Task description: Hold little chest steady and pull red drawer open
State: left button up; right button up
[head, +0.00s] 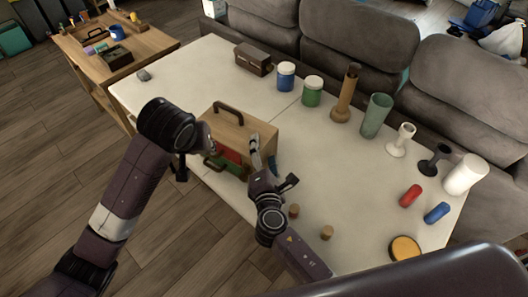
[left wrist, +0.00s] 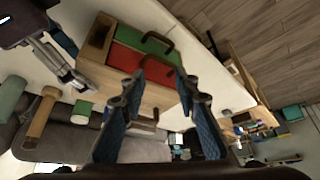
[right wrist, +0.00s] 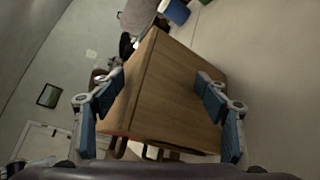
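The little wooden chest (head: 250,131) stands on the cream table with a dark handle on top. Its red drawer (head: 232,155) and green drawer (head: 213,160) face the table's front edge. My left gripper is at the chest's front; in the left wrist view its fingers (left wrist: 160,75) are apart near the dark handle of the red drawer (left wrist: 124,60). I cannot tell whether they touch the handle. My right gripper (head: 260,150) is at the chest's right end. In the right wrist view its fingers (right wrist: 160,82) are spread with the chest (right wrist: 165,90) between them; contact is unclear.
Blue (head: 286,78) and green (head: 312,93) jars, a brown box (head: 253,59) and several vases stand behind and right. Small wooden pegs (head: 327,232) lie near the front edge. A grey sofa (head: 355,35) backs the table. The table's left part is mostly clear.

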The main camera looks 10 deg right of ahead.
pick_arm(q)
jog(key=o, duration=0.8)
jog(key=shift+w+f, duration=0.1)
jog(key=shift+f, duration=0.05)
jog(key=shift+o, duration=1)
jog(key=w+a+f+n+t+h, duration=0.1)
jog(key=w+a+f+t+h, duration=0.1)
jog(key=w, duration=0.8)
jog(key=shift+a+f+n+t, duration=0.4)
jog(key=shift+a+f+t, duration=0.2)
jog(key=shift+a+f, duration=0.15)
jog(key=w+a+f+m+t+h, duration=0.25)
jog(key=a+t, duration=0.35)
jog(key=a, duration=0.3)
jog(key=s+d+f+m+g+h, duration=0.1)
jog(key=s+d+f+m+h, duration=0.2)
jog(key=s, duration=0.4)
jog(key=s+d+f+m+g+h, duration=0.15)
jog(key=s+m+h, duration=0.25)
jog(key=s, duration=0.4)
jog(key=shift+n+t, duration=0.25)
jog(key=x, duration=1.2)
jog(key=shift+d+r, duration=0.1)
jog(key=shift+r, duration=0.1)
